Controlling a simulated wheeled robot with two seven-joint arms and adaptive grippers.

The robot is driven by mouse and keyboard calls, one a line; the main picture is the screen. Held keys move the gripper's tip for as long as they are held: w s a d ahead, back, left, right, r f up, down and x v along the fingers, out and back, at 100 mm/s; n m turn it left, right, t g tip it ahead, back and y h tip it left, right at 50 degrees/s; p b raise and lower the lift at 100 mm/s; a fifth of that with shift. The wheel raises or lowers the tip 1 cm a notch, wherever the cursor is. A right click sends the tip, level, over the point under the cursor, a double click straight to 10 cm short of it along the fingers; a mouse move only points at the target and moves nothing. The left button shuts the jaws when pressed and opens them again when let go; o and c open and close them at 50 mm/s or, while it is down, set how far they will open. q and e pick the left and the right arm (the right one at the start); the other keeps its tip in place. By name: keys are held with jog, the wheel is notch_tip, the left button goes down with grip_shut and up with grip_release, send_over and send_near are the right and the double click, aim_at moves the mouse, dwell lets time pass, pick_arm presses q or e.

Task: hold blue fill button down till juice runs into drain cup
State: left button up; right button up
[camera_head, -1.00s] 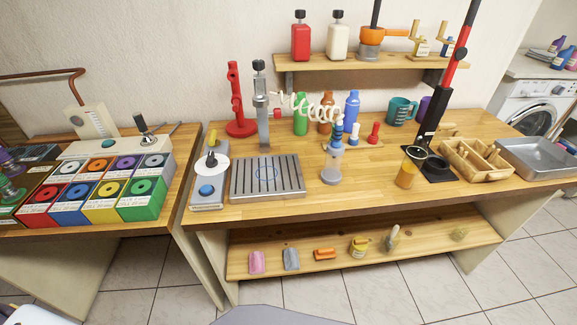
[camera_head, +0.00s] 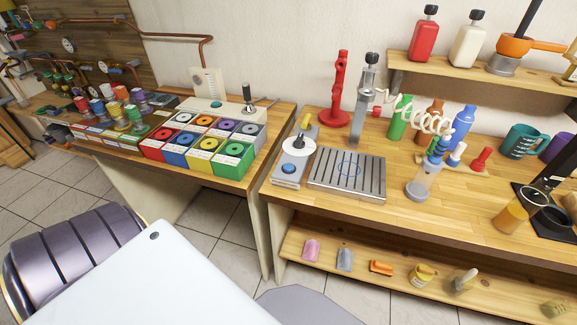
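The box stands at the left end of the right-hand wooden bench. To its right lies a slotted metal drain tray (camera_head: 346,190). A glass of orange juice (camera_head: 511,217) stands at the far right; I cannot tell which vessel is the drain cup. No juice is seen running. Neither gripper shows.
A second bench (camera_head: 232,183) with coloured dial boxes stands to the left, with a narrow gap between. A red stand (camera_head: 338,90) and a metal dispenser column (camera_head: 364,95) rise behind the tray. A lower shelf (camera_head: 390,274) holds small items.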

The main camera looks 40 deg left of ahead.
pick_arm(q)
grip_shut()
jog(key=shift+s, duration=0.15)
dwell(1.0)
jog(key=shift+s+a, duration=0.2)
